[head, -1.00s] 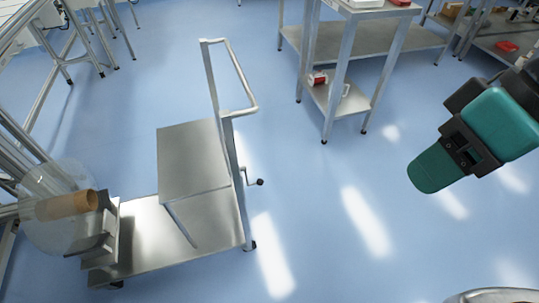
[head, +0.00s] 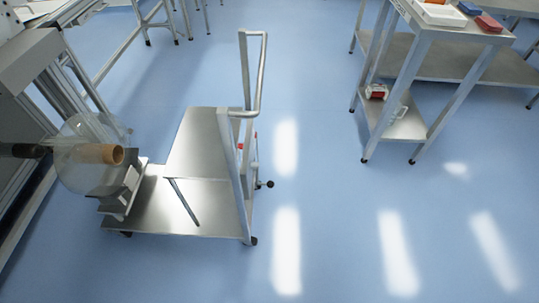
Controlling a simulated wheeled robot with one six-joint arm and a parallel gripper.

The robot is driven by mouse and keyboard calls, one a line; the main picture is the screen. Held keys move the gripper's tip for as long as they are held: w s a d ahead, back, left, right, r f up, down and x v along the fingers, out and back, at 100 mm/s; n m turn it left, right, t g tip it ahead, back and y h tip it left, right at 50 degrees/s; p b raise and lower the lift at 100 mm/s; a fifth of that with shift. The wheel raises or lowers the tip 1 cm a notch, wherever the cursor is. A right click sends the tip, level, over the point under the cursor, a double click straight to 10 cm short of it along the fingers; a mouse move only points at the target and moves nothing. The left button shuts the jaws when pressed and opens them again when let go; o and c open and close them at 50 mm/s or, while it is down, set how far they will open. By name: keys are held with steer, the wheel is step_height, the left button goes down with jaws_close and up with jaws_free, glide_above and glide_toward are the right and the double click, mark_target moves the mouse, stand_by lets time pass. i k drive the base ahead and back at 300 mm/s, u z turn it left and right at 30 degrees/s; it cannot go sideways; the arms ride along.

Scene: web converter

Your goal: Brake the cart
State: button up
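The metal cart (head: 170,215) stands left of centre in the head view, with a low flat deck and a raised shelf (head: 203,140). Its tall push handle (head: 262,75) rises at the right end. A small lever with a dark knob (head: 266,184) sticks out to the right, low beside the handle post. A small red part shows behind the post. Whether the brake is on cannot be told. A clear roll with a brown core (head: 98,154) sits at the cart's left end. My gripper is not in view.
A metal table (head: 445,22) with trays and boxes stands at the upper right, its lower shelf (head: 400,122) holding a red and white item. A large machine (head: 35,75) borders the left. The blue floor (head: 340,220) right of the cart is clear.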

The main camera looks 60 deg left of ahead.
mark_target(240, 146)
steer(key=i, duration=1.35)
steer(key=u, duration=2.45)
steer(key=k, duration=0.65)
steer(key=z, duration=0.75)
steer(key=i, duration=2.2)
steer(key=u, duration=0.25)
